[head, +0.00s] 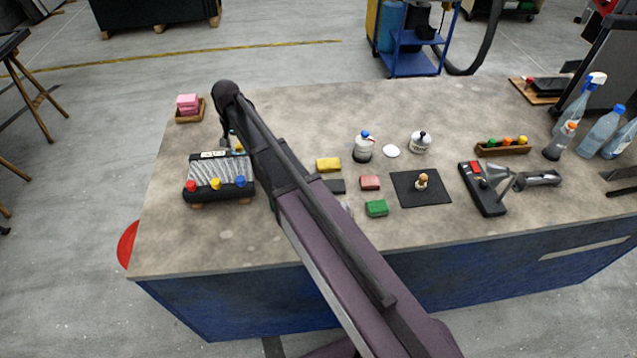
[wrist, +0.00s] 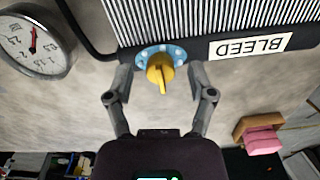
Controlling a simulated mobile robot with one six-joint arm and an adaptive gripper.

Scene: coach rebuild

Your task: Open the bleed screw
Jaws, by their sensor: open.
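The bleed screw (wrist: 161,72) is a yellow knob with a pointer ridge on a blue dotted dial (wrist: 178,51). It sits on the edge of a ribbed radiator-like block, beside a white label reading BLEED (wrist: 250,45). My gripper (wrist: 160,78) is open in the wrist view, with one finger on each side of the knob; I cannot tell whether they touch it. In the head view the block (head: 219,180) stands at the left of the bench, and my gripper (head: 230,138) is at its far side, partly hidden by my arm.
A round pressure gauge (wrist: 35,42) is at the left in the wrist view. Pink blocks in a wooden tray (head: 188,108) stand behind the block. Red, yellow and blue caps (head: 216,184) line its near side.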

